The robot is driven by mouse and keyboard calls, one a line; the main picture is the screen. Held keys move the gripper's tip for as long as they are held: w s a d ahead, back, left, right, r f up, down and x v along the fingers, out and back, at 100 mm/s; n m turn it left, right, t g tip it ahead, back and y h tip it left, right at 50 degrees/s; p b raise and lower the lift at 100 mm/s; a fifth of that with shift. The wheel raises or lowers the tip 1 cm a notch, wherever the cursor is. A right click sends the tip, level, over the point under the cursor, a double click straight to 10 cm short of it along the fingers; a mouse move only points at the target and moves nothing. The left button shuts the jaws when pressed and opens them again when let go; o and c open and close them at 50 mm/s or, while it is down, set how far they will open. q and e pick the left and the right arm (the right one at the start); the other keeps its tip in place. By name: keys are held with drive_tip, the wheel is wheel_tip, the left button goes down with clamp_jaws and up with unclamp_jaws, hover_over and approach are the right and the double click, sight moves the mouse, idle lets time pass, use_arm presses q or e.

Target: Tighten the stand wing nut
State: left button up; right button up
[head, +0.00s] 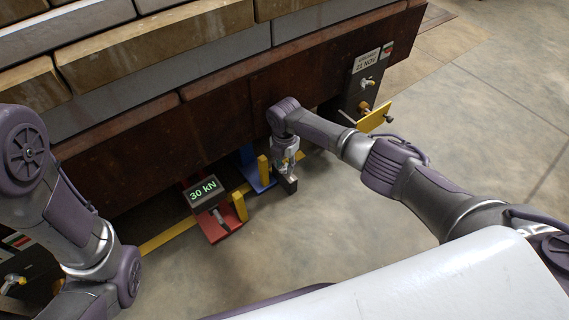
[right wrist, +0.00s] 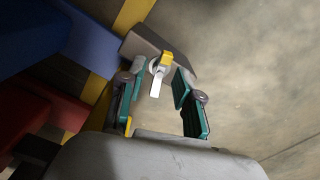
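In the head view my right gripper (head: 287,162) points down beside the blue stand (head: 255,172), above a dark block (head: 288,185). In the right wrist view its two teal-padded fingers are open (right wrist: 158,92). Between and just beyond the fingertips is a small pale lever-like piece (right wrist: 156,86) with a yellow end, seemingly the wing nut. It sits against a grey-brown plate (right wrist: 182,66) next to the blue stand (right wrist: 95,42). I see no finger touching it. My left arm is at the left edge; its gripper is out of view.
A red stand (head: 221,229) with a "30 kN" display (head: 203,192) and a yellow post (head: 240,206) stands left of the blue one. The loaded brown beam (head: 225,105) overhangs behind. A yellow floor line (head: 168,236) runs below. Bare concrete lies to the front and right.

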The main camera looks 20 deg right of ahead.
clamp_jaws()
